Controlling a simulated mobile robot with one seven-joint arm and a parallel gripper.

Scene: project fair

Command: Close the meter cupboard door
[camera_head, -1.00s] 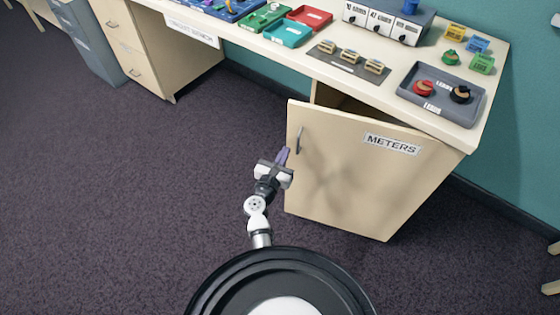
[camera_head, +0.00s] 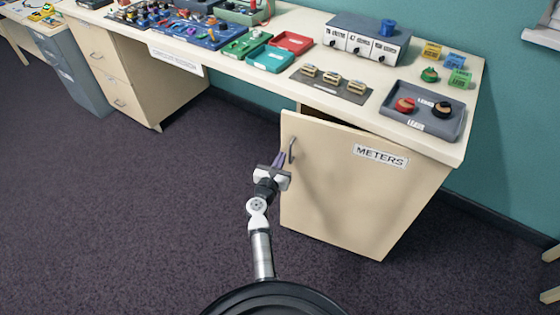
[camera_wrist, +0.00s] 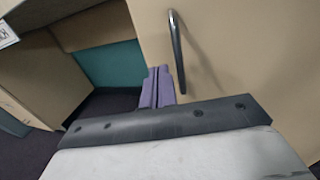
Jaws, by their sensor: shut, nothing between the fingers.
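The meter cupboard door (camera_head: 340,190) is pale wood with a "METERS" label (camera_head: 381,156). It stands partly open under the bench, with a dark gap behind its top edge. Its dark bar handle (camera_head: 291,150) is upright near the door's left edge; the handle also shows in the wrist view (camera_wrist: 177,52). My gripper (camera_head: 279,158) is shut and empty, just left of the handle and near the door's free edge. In the wrist view the purple fingers (camera_wrist: 158,85) are together, just left of the handle's lower end. I cannot tell whether they touch the door.
The bench top (camera_head: 275,85) carries trays, meters and small parts above the door. A drawer unit (camera_head: 120,75) stands to the left under the bench. The dark carpet (camera_head: 120,220) left of the door is clear.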

